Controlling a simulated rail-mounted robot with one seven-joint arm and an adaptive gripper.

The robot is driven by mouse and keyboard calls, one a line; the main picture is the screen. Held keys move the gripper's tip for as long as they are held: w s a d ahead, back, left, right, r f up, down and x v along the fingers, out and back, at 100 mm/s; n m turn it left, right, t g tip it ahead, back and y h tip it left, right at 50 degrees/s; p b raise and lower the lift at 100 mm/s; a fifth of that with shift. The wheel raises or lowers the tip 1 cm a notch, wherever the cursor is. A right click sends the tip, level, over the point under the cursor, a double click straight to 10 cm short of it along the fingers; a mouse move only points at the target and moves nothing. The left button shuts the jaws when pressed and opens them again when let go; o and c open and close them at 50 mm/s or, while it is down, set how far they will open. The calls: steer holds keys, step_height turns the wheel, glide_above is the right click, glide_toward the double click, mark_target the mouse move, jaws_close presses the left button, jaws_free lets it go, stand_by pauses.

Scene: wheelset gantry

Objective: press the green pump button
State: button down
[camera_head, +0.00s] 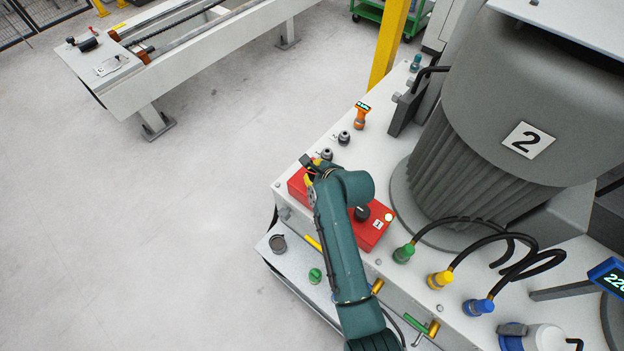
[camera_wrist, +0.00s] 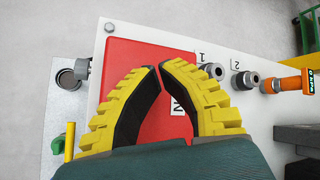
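A red control box (camera_head: 371,229) sits on the white machine deck, partly under my arm. It carries a black knob (camera_head: 361,213), a small pale greenish round light or button (camera_head: 388,217) and a label "1". In the wrist view the red box (camera_wrist: 124,66) lies behind my gripper (camera_wrist: 158,68). The yellow fingers with black pads angle inward, their tips almost together with nothing visible between them. Part of a label with an "N" (camera_wrist: 176,106) shows between the fingers. I see no clear green button there; my fingers and wrist cover part of the box. Contact cannot be told.
An orange gauge (camera_head: 361,115) and two black fittings stand behind the box. Green (camera_head: 404,253), yellow (camera_head: 440,279) and blue (camera_head: 478,306) hose connectors stand nearby. A green cap (camera_head: 315,275) is on the lower ledge.

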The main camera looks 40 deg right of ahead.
step_height(320, 180, up, 5)
steer(key=p, duration=0.5)
steer(key=shift+r+p, duration=0.1)
steer(key=shift+p, duration=0.2)
stand_by(0.5)
